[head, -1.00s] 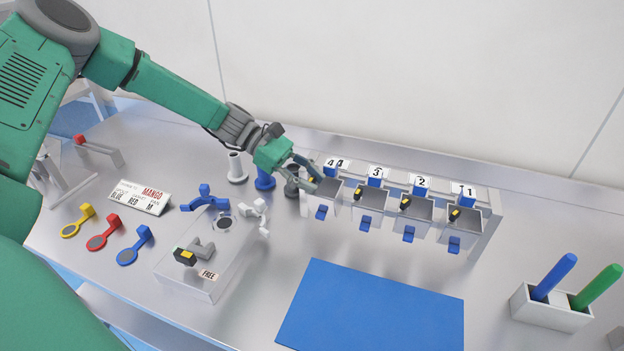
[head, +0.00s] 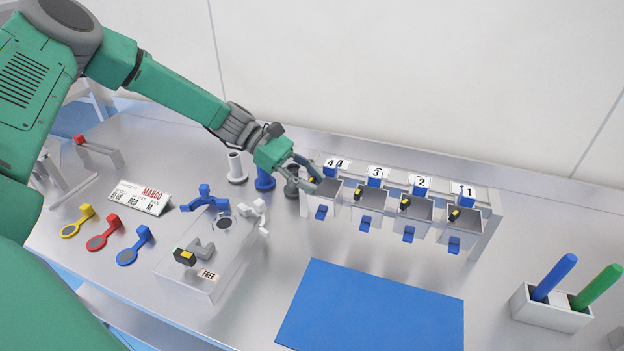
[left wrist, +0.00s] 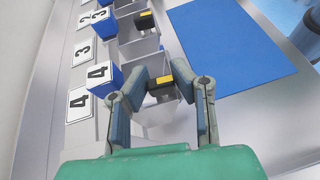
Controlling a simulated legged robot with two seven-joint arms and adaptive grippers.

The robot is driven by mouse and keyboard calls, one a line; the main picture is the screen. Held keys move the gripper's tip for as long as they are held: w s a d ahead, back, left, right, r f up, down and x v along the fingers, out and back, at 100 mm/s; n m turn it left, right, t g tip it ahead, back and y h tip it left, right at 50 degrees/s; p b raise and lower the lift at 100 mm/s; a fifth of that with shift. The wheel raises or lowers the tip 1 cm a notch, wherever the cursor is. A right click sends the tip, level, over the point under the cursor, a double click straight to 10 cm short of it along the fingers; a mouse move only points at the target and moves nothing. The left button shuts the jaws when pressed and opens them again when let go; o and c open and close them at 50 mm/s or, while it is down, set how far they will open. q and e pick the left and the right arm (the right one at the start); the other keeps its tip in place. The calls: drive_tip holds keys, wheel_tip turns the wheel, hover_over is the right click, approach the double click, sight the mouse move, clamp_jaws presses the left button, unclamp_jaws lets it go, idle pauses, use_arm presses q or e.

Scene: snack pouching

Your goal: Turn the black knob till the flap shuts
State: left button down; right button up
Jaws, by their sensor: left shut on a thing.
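My left gripper (head: 308,177) reaches to bin 4 (head: 327,192), the leftmost of a row of bins in the head view. In the left wrist view the left gripper (left wrist: 160,80) is shut on the black knob (left wrist: 160,87), which has a yellow mark and sits between its fingertips. The knob is hidden behind the fingers in the head view. Whether the flap of this bin is open or shut cannot be told. The right gripper is not in view.
The other bins have black knobs with yellow marks (head: 405,203) and blue tabs. A blue mat (head: 375,310) lies in front. A clear box marked FREE (head: 192,275) stands left of it. A holder (head: 550,310) with blue and green sticks stands at the right.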

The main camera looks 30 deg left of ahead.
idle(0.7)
use_arm(q)
drive_tip(key=c, duration=1.3)
unclamp_jaws()
drive_tip(key=shift+a, duration=0.15)
drive_tip(key=v, duration=1.2)
drive_tip(key=shift+w+f, duration=0.1)
